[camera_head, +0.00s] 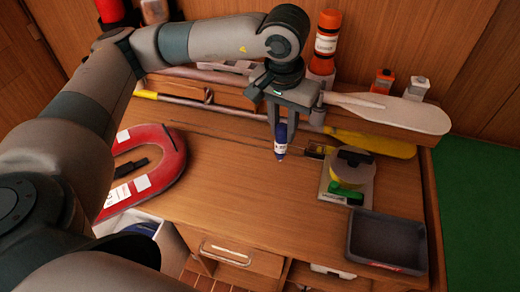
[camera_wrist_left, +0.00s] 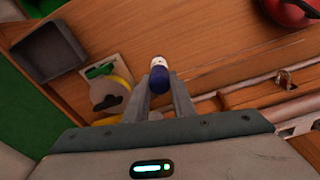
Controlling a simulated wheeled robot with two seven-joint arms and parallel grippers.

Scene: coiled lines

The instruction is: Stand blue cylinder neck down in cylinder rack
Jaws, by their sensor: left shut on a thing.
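My left gripper (camera_head: 283,122) is shut on the blue cylinder (camera_head: 281,142) and holds it above the middle of the wooden bench. I cannot pick out the cylinder rack with certainty. My right gripper is not in view.
A red horseshoe-shaped float (camera_head: 165,160) lies left. Paddles (camera_head: 395,112) and an orange bottle (camera_head: 327,40) are at the back. The bench's front middle is clear.

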